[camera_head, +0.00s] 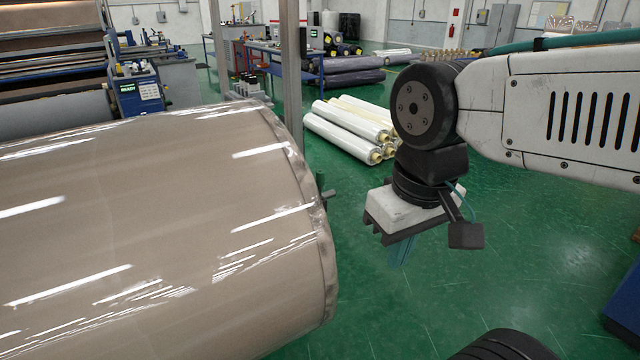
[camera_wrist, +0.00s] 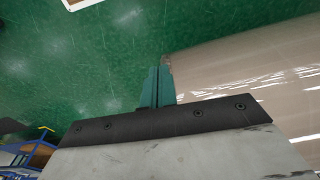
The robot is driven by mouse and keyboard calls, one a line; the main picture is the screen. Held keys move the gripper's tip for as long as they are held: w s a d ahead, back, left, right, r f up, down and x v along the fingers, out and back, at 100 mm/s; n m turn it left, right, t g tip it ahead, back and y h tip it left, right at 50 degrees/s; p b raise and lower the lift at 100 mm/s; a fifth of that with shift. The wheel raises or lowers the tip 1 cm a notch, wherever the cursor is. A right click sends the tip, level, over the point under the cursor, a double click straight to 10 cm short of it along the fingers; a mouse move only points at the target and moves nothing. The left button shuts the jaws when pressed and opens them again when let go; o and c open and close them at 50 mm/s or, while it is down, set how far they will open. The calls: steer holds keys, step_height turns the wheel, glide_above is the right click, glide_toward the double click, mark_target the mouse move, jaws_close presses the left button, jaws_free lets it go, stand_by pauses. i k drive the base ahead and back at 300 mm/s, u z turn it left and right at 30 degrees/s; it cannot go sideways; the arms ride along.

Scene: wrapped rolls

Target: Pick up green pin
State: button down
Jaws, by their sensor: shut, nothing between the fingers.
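A small dark green pin (camera_head: 321,186) shows at the right end of the large wrapped beige roll (camera_head: 150,220) in the head view. Most of its length is hidden behind the roll's edge. My gripper (camera_head: 401,262) hangs to the right of the roll end and lower in the picture than the pin, apart from both. Its teal fingers are together with nothing between them. In the wrist view the closed fingers (camera_wrist: 157,82) point toward the green floor, with the beige roll (camera_wrist: 240,65) beside them on the right. I cannot make out the pin there.
White wrapped rolls (camera_head: 345,130) lie stacked on the floor behind. A grey post (camera_head: 291,70) stands behind the big roll. A blue table (camera_head: 270,50) and dark rolls (camera_head: 350,72) are farther back. The green floor (camera_head: 500,270) around my gripper is mostly clear.

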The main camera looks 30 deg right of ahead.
mark_target(320, 174)
steer(key=z, duration=0.05)
steer(key=k, duration=0.45)
steer(key=z, duration=1.25)
steer(key=i, duration=1.45)
steer(key=u, duration=0.4)
